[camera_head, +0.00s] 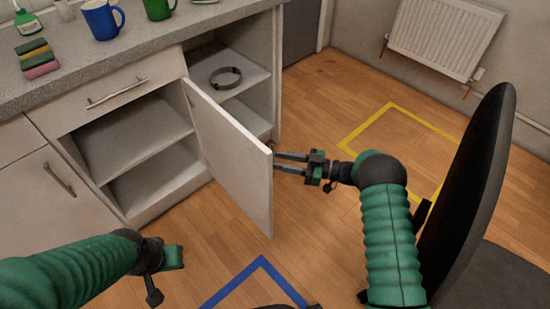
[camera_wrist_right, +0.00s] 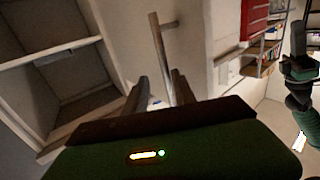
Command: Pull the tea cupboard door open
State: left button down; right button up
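The white cupboard door (camera_head: 230,155) stands swung well out from the cabinet, its inner face towards the head camera. In the right wrist view its outer face (camera_wrist_right: 195,45) carries a vertical bar handle (camera_wrist_right: 158,45), which the door hides from the head view. My right gripper (camera_head: 278,162) is at the door's free edge, on the outer side. Its fingers (camera_wrist_right: 158,78) are apart, with the lower part of the handle between or just beyond them; firm contact does not show. My left gripper (camera_head: 175,257) hangs low at the left, away from the door, its fingers unclear.
The counter (camera_head: 145,50) holds a blue mug (camera_head: 102,20), a green mug (camera_head: 158,8) and sponges (camera_head: 38,60). An open shelf right of the door holds a dark ring (camera_head: 225,77). A black chair (camera_head: 470,190) stands close to my right arm. Floor beyond the gripper is clear.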

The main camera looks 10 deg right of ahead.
jog(key=v, duration=0.5)
jog(key=shift+p, duration=0.4)
